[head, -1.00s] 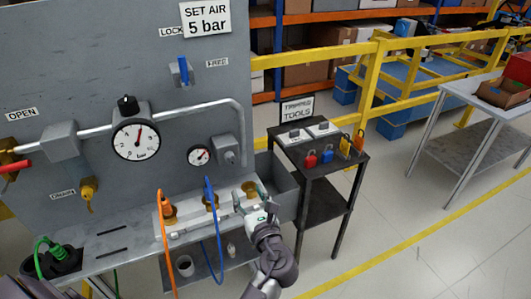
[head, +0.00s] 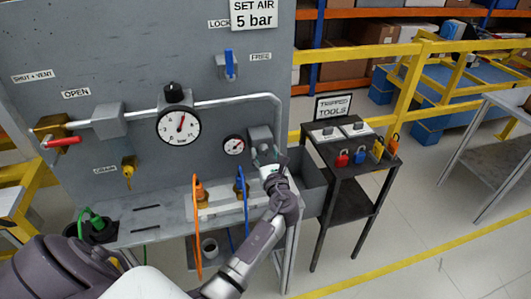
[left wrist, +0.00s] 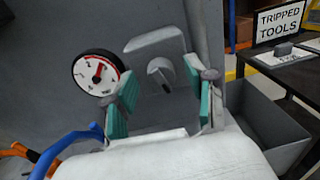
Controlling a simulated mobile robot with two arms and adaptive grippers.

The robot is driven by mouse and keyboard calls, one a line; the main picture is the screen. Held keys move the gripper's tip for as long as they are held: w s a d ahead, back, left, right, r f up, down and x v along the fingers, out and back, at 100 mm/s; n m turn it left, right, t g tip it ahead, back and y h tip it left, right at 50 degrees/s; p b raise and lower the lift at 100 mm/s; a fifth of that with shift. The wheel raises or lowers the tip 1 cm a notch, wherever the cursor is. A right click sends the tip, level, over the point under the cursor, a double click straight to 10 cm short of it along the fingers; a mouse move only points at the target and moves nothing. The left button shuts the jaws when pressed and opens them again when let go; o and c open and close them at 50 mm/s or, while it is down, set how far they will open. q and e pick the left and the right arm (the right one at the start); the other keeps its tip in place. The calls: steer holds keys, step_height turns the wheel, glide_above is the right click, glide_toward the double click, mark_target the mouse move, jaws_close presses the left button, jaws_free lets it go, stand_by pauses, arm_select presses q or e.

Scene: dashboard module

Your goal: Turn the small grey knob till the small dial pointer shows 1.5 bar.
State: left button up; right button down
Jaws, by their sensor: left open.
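The small dial (head: 234,145) is a white round gauge on the grey panel, left of a grey block. My left gripper (head: 267,157) is in front of the block. In the left wrist view its two green-padded fingers (left wrist: 164,98) are apart, one on each side of the knob, with a gap on both sides. My right gripper is not in view.
A large dial (head: 179,126) with a black knob sits further left on the pipe. Below are brass fittings with orange and blue hoses on the bench (head: 150,222). A grey bin (head: 308,188) and a dark tool stand (head: 350,160) with padlocks are to the right.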

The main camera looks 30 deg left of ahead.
arm_select(q)
jaws_close()
stand_by(0.3)
